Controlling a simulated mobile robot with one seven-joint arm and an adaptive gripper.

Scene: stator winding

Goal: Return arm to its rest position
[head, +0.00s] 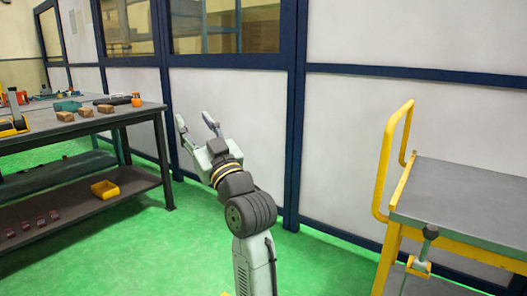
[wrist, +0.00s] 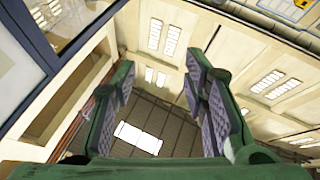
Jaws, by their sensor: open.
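My gripper (head: 196,124) is raised in the middle of the head view, with its fingers pointing up and to the left. The two fingers are apart and nothing is between them. In the wrist view my gripper (wrist: 157,95) also shows open and empty, with dark ridged pads facing each other. Behind the fingers the wrist view shows only the ceiling, upper walls and a window frame. My gripper is clear of the bench and the cart and touches nothing that I can see.
A grey workbench (head: 80,127) with brown blocks (head: 85,112), a teal item (head: 67,106) and an orange bottle (head: 136,99) stands at left. Its lower shelf holds a yellow bin (head: 105,189). A yellow-framed cart (head: 460,206) stands at right. Green floor (head: 150,255) between them is free.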

